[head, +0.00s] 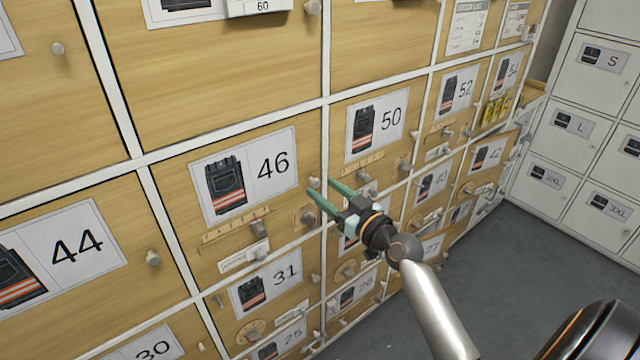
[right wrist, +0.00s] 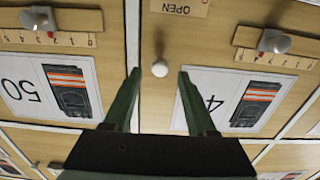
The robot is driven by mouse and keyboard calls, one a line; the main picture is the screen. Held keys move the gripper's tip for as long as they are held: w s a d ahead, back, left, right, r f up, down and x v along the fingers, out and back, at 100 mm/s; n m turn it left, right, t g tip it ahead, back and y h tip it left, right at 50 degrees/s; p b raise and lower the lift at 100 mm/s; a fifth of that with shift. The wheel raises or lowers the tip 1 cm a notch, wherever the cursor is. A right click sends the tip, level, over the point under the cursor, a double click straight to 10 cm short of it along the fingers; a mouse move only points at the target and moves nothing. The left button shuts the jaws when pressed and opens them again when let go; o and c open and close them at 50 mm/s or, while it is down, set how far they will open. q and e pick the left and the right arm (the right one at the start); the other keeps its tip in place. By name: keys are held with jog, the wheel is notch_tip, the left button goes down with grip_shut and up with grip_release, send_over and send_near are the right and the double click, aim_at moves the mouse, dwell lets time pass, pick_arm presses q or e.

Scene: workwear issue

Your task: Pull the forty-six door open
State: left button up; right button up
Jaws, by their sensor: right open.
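The forty-six door (head: 290,212) is a light wood panel with a white label (head: 245,175) showing dark trousers-like workwear with orange stripes and "46". It looks shut, flush in its white frame. Its small round pale knob (head: 313,182) is near the right edge. My right gripper (head: 324,192) is open, its green fingers pointing at this knob. In the right wrist view, which is upside down, the knob (right wrist: 160,68) shows between the fingertips (right wrist: 159,72), touching neither. A scale strip with a grey slider (head: 260,228) is under the label. My left gripper is out of view.
Door fifty (head: 385,115) is just right of forty-six, forty-four (head: 80,245) to the left, thirty-one (head: 272,280) below; several have protruding knobs and sliders. White lockers (head: 570,125) stand at the right. Grey floor (head: 510,260) is clear between.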

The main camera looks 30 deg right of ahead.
jog(key=shift+w+a, duration=0.1)
jog(key=shift+w, duration=1.15)
grip_shut()
dwell(0.6)
